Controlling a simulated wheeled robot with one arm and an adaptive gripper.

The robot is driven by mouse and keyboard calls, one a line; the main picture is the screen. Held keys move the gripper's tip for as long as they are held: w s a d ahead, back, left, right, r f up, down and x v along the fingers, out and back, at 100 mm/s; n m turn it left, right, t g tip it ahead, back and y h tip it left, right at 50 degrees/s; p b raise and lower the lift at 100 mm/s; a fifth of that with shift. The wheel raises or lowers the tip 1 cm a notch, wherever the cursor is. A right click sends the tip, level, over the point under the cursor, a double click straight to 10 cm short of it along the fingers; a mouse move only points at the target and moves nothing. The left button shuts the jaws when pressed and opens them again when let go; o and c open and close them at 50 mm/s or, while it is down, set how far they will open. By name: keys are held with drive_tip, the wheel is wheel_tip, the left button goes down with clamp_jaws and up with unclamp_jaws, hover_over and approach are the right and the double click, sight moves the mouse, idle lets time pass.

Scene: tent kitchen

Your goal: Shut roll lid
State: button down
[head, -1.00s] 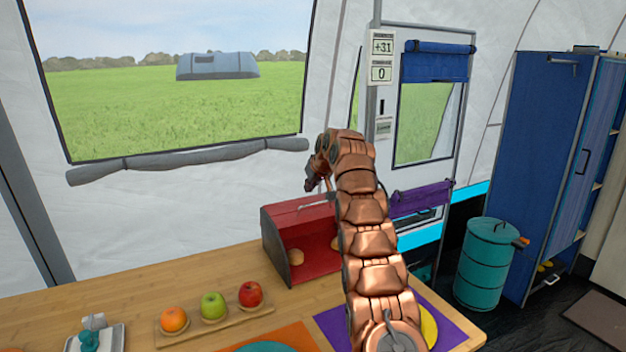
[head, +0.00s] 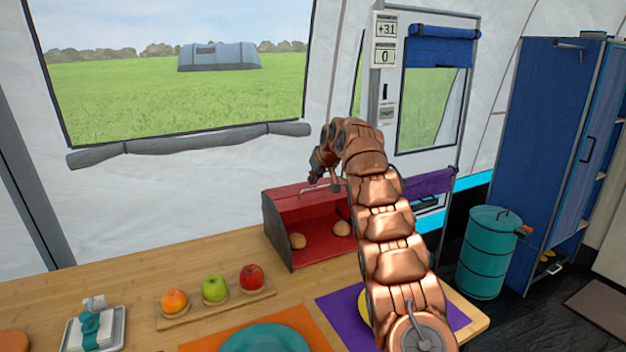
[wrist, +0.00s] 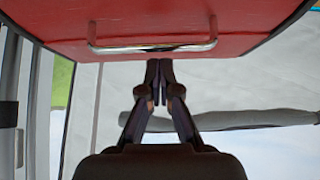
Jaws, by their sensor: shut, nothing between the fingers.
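The red bread box (head: 283,247) stands on the table, its front open. Its roll lid (head: 285,194) is rolled up at the top, with a metal handle (head: 321,188) along the edge. Two bread rolls (head: 298,241) lie inside. My gripper (head: 313,179) is just above the handle. In the wrist view, the lid (wrist: 190,20) fills the top and its handle (wrist: 152,48) runs across. The closed fingertips (wrist: 159,66) are close to the handle's middle, holding nothing. I cannot tell whether they touch it. My arm hides part of the box's right side.
A wooden tray (head: 238,301) with an orange and two apples sits left of the box in front. Placemats (head: 335,302) and a teal plate (head: 268,338) lie at the front. The window wall stands close behind the box. Bare tabletop lies left of the box.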

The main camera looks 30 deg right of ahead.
drive_tip(key=shift+s+f, duration=0.25)
drive_tip(key=shift+s, duration=0.2)
drive_tip(key=shift+s+f+b, duration=0.15)
drive_tip(key=shift+b, duration=0.4)
